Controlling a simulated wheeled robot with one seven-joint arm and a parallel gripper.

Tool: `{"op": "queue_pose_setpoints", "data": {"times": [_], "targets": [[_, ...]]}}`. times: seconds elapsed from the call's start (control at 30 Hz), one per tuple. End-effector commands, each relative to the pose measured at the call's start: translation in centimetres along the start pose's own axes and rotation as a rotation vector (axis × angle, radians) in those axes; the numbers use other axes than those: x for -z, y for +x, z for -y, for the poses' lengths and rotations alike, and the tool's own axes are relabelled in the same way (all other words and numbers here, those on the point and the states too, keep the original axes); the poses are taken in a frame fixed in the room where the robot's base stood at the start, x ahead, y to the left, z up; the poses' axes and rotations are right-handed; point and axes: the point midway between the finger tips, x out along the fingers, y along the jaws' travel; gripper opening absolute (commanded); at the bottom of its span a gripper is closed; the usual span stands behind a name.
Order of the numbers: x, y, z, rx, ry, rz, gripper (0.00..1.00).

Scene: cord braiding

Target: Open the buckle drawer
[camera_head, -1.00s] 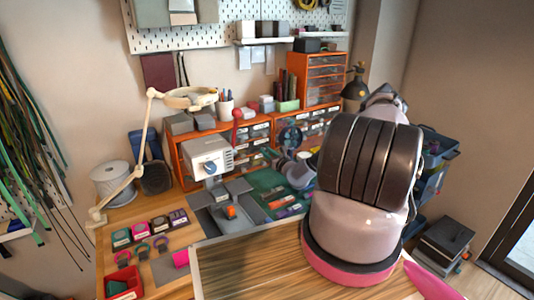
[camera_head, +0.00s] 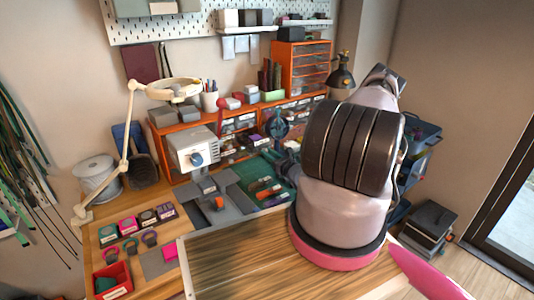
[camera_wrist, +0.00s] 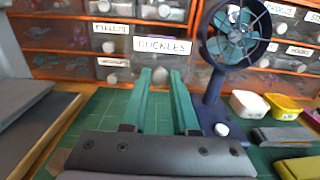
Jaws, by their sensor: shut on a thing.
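The buckle drawer, with a white BUCKLES label (camera_wrist: 163,46), is in the middle of the wrist view. Its label looks larger and nearer than those beside it, so its front appears to stand out from its neighbours. My gripper (camera_wrist: 160,77) has two green fingers reaching to the drawer front just below the label. In the head view my arm hides much of this contact, and how far the drawer is out cannot be told there.
A dark blue fan (camera_wrist: 228,60) stands close to the right of my fingers. White (camera_wrist: 250,104) and yellow (camera_wrist: 283,106) small tubs sit right of it. A green cutting mat (camera_wrist: 100,112) lies below. In the head view, a white machine (camera_head: 192,148) stands left of the drawers.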

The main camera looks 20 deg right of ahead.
Motion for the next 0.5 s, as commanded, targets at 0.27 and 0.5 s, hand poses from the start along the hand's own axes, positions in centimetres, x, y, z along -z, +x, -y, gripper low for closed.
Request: {"op": "queue_pose_setpoints", "data": {"times": [0.27, 0.5], "targets": [[0.02, 0.03, 0.04, 0.001, 0.000, 0.000, 0.56], [0.05, -0.51, 0.04, 0.001, 0.000, -0.001, 0.56]]}}
